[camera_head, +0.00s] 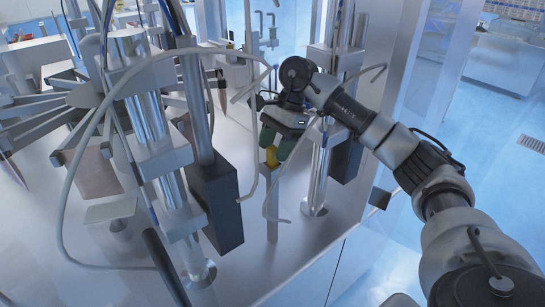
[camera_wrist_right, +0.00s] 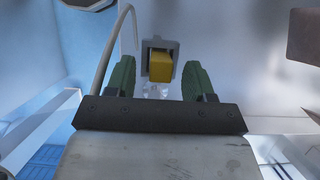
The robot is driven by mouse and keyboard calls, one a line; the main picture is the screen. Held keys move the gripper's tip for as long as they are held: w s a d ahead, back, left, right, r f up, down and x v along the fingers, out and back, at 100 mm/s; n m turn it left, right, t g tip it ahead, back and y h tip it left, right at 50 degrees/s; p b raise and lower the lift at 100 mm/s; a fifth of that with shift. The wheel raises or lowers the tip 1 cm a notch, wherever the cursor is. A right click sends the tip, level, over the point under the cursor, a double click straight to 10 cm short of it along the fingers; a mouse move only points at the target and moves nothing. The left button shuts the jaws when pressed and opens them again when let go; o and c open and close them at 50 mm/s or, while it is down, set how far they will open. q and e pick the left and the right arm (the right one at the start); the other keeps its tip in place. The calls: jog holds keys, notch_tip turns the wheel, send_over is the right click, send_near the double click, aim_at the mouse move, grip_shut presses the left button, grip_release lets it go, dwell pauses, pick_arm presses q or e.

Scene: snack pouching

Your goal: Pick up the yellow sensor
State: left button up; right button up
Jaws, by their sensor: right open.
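The yellow sensor (camera_head: 271,157) sits on top of a slim grey post near the front edge of the machine table. In the right wrist view the yellow sensor (camera_wrist_right: 161,67) is a small block against a grey square mount, between the two green fingers and a little beyond them. My right gripper (camera_head: 276,155) is open above and around the sensor's top in the head view; its fingers (camera_wrist_right: 160,80) stand apart with no visible contact. Part of the sensor is hidden behind the fingers in the head view. My left gripper is not in view.
A grey post (camera_head: 272,220) carries the sensor. A pale cable (camera_head: 62,205) loops around the machine at left. A dark block (camera_head: 215,205) and metal columns (camera_head: 315,185) stand on either side. The table (camera_head: 285,265) in front is bare.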

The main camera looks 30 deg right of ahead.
jog(key=shift+x, duration=1.05)
grip_shut()
jog(key=shift+r, duration=0.1)
